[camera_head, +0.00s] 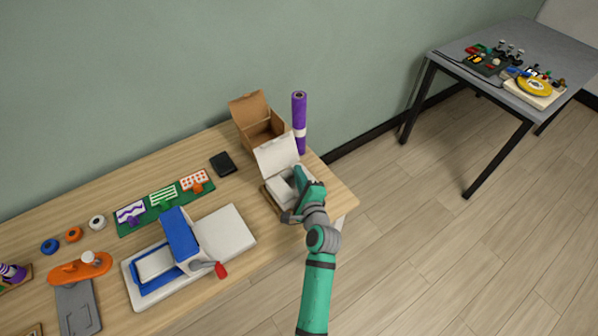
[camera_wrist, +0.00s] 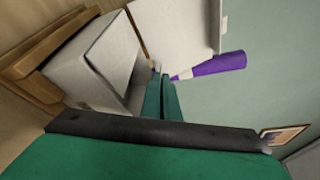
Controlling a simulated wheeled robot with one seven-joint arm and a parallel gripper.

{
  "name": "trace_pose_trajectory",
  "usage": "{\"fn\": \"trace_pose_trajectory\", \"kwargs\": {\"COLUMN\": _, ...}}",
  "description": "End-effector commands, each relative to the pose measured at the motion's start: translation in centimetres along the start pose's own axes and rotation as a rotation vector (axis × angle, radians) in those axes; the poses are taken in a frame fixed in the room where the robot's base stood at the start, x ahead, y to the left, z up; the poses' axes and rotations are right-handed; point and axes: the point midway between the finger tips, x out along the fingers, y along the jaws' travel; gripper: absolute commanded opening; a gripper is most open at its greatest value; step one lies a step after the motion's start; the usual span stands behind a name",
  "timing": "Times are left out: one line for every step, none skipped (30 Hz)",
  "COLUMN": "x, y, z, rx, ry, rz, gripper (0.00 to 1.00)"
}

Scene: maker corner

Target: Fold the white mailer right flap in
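The white mailer (camera_head: 277,156) stands at the right end of the workbench with its lid raised at the back. It also shows in the wrist view at the left (camera_wrist: 92,68), with the raised white lid (camera_wrist: 180,22) at the top. My gripper (camera_head: 299,178) is at the mailer's right side and hides much of that side, including most of the right flap. In the wrist view the green fingers of my gripper (camera_wrist: 158,76) lie close together beside the mailer, below the lid. Nothing is visible between them. I cannot tell whether they touch the flap.
A wooden frame (camera_wrist: 22,62) holds the mailer. An open brown box (camera_head: 262,134) and an upright purple roll (camera_head: 299,108) stand close behind it. A black wallet-like item (camera_head: 223,164) and a blue-and-white press (camera_head: 182,240) are to the left.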

Motion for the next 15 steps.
{"fn": "trace_pose_trajectory", "kwargs": {"x": -0.01, "y": 0.24, "z": -0.01, "rx": -0.018, "ry": 0.0, "rz": -0.006, "gripper": 0.0}}
{"fn": "trace_pose_trajectory", "kwargs": {"x": -0.01, "y": 0.28, "z": 0.0, "rx": -0.027, "ry": 0.0, "rz": -0.01, "gripper": 0.0}}
{"fn": "trace_pose_trajectory", "kwargs": {"x": -0.01, "y": 0.35, "z": 0.03, "rx": -0.038, "ry": 0.0, "rz": -0.014, "gripper": 0.0}}
{"fn": "trace_pose_trajectory", "kwargs": {"x": 0.0, "y": 0.4, "z": 0.06, "rx": -0.043, "ry": 0.0, "rz": -0.016, "gripper": 0.0}}
{"fn": "trace_pose_trajectory", "kwargs": {"x": 0.0, "y": 0.43, "z": 0.08, "rx": -0.047, "ry": 0.0, "rz": -0.017, "gripper": 0.0}}
{"fn": "trace_pose_trajectory", "kwargs": {"x": 0.01, "y": 0.46, "z": 0.12, "rx": -0.05, "ry": -0.001, "rz": -0.018, "gripper": 0.0}}
{"fn": "trace_pose_trajectory", "kwargs": {"x": 0.02, "y": 0.48, "z": 0.15, "rx": -0.052, "ry": -0.001, "rz": -0.018, "gripper": 0.0}}
{"fn": "trace_pose_trajectory", "kwargs": {"x": 0.02, "y": 0.49, "z": 0.18, "rx": -0.053, "ry": -0.001, "rz": -0.018, "gripper": 0.0}}
{"fn": "trace_pose_trajectory", "kwargs": {"x": 0.03, "y": 0.51, "z": 0.22, "rx": -0.053, "ry": -0.002, "rz": -0.018, "gripper": 0.0}}
{"fn": "trace_pose_trajectory", "kwargs": {"x": 0.04, "y": 0.53, "z": 0.24, "rx": -0.052, "ry": -0.002, "rz": -0.017, "gripper": 0.0}}
{"fn": "trace_pose_trajectory", "kwargs": {"x": 0.04, "y": 0.54, "z": 0.26, "rx": -0.052, "ry": -0.003, "rz": -0.017, "gripper": 0.0}}
{"fn": "trace_pose_trajectory", "kwargs": {"x": 0.04, "y": 0.55, "z": 0.28, "rx": -0.052, "ry": -0.003, "rz": -0.017, "gripper": 0.0}}
{"fn": "trace_pose_trajectory", "kwargs": {"x": 0.04, "y": 0.56, "z": 0.29, "rx": -0.052, "ry": -0.003, "rz": -0.016, "gripper": 0.0}}
{"fn": "trace_pose_trajectory", "kwargs": {"x": 0.05, "y": 0.57, "z": 0.3, "rx": -0.052, "ry": -0.003, "rz": -0.016, "gripper": 0.0}}
{"fn": "trace_pose_trajectory", "kwargs": {"x": 0.05, "y": 0.57, "z": 0.3, "rx": -0.052, "ry": -0.003, "rz": -0.016, "gripper": 0.09}}
